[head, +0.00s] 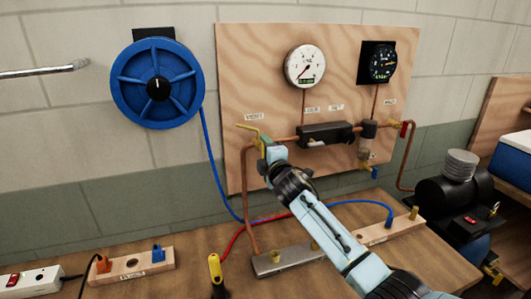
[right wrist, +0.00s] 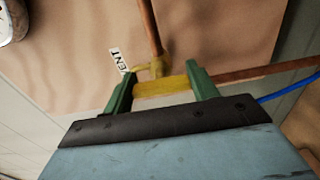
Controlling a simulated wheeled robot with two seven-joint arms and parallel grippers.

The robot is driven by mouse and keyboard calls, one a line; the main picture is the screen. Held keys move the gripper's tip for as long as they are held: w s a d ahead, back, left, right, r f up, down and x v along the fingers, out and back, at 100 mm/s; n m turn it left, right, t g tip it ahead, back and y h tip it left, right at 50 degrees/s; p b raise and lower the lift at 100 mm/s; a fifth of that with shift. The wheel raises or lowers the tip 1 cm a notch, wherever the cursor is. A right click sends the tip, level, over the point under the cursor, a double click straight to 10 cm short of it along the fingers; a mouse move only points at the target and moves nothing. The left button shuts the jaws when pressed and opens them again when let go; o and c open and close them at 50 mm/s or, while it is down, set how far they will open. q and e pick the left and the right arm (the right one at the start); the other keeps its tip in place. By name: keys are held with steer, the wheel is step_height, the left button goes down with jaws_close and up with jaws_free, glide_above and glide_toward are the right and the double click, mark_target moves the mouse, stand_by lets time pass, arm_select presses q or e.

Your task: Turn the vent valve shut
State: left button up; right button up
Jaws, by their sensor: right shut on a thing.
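The vent valve (head: 248,128) is a yellow lever valve on the copper piping at the left of the plywood board, under a label that reads VENT. My right gripper (head: 264,146) reaches up to it from the lower right and covers part of it. In the right wrist view, the green fingers of my right gripper (right wrist: 160,85) are closed on the yellow valve handle (right wrist: 165,87), one finger at each end of the part that shows. The brass valve body (right wrist: 155,67) and its copper pipe lie just beyond.
The plywood board (head: 235,60) carries a white gauge (head: 305,66), a dark gauge (head: 381,62) and a black regulator block (head: 327,134). A blue hose reel (head: 125,85) hangs at left. Hoses and a metal manifold (head: 278,261) lie on the bench. A black compressor (head: 450,200) stands at right.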

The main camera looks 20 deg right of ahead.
steer(key=o, duration=1)
steer(key=shift+s, duration=0.15)
steer(key=s, duration=1.3)
steer(key=shift+d, duration=0.25)
